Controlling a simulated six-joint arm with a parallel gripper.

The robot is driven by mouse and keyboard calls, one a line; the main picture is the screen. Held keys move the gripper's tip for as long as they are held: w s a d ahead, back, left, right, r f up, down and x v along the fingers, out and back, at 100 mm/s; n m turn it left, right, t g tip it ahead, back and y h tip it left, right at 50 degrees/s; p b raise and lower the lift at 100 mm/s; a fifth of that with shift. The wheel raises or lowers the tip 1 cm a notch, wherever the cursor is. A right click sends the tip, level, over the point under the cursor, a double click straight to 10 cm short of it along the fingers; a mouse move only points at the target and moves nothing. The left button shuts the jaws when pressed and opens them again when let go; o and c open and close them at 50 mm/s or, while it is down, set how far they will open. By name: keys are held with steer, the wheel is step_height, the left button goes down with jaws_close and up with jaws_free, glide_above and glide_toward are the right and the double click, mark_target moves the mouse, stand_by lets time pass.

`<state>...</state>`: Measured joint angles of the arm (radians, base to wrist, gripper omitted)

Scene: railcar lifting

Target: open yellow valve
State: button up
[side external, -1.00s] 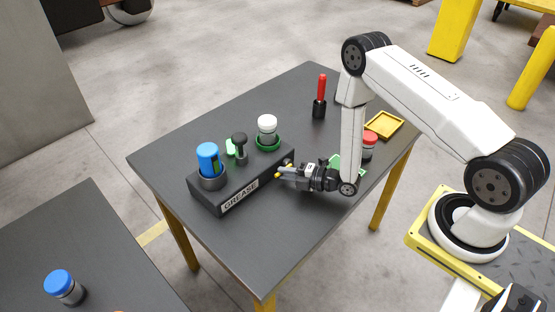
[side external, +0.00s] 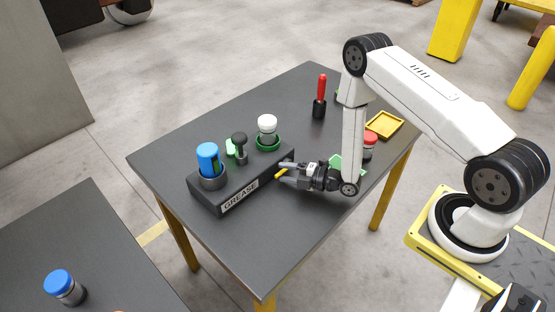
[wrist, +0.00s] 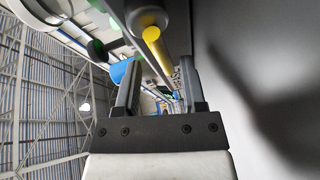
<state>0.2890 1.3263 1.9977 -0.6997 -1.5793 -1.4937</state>
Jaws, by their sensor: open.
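The yellow valve handle (side external: 281,174) sticks out from the right end of the dark grease block (side external: 238,186). In the wrist view the yellow valve handle (wrist: 157,50) shows ahead, above and between the finger ends. My gripper (side external: 284,172) is level, low over the table, pointing at that end of the block. Its fingers are spread, also in the wrist view (wrist: 160,75), with nothing held. The fingertips are close to the handle; I cannot tell whether they touch it.
On the block stand a blue-capped bottle (side external: 208,160), a black-knobbed part (side external: 239,146) and a white-capped bottle (side external: 267,130) in a green ring. A red-handled tool (side external: 320,97), a red-capped container (side external: 369,145) and a yellow tray (side external: 384,125) stand behind.

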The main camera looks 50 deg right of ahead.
steer(key=shift+v, duration=3.85)
steer(key=shift+w, duration=0.1)
